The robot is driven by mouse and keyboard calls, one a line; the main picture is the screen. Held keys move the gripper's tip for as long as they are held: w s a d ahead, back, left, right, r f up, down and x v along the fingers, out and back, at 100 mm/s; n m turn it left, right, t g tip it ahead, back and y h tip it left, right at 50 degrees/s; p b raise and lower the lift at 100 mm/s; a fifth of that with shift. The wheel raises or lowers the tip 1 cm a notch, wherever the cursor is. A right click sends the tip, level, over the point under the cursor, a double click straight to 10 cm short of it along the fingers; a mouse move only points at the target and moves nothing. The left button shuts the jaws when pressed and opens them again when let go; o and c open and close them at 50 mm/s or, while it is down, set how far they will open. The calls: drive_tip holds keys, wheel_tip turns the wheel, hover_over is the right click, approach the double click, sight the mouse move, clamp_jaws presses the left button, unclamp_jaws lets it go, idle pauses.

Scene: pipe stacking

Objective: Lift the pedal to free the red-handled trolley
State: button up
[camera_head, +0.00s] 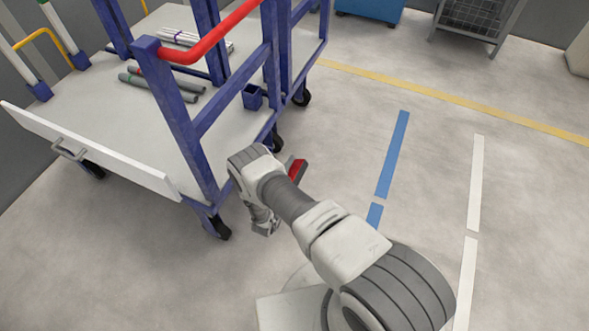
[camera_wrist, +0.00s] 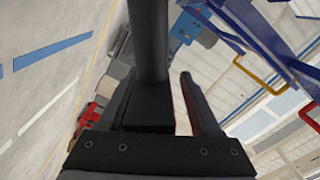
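The trolley has a blue frame (camera_head: 178,120), a red handle (camera_head: 212,36) and a grey deck on black wheels, upper left in the head view. Contact with the pedal cannot be seen.
Grey pipes (camera_head: 160,83) and white pipes lie on the deck. A white board (camera_head: 90,150) with a metal handle edges the left side. A blue bin (camera_head: 370,8) and a wire cage (camera_head: 478,18) stand at the back. The floor at right, with painted lines, is clear.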

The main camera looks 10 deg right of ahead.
drive_tip(key=shift+s, duration=0.1)
drive_tip(key=shift+s, duration=0.1)
drive_tip(key=p+v, duration=0.3)
drive_tip(key=v, duration=1.4)
drive_tip(key=shift+a, duration=0.1)
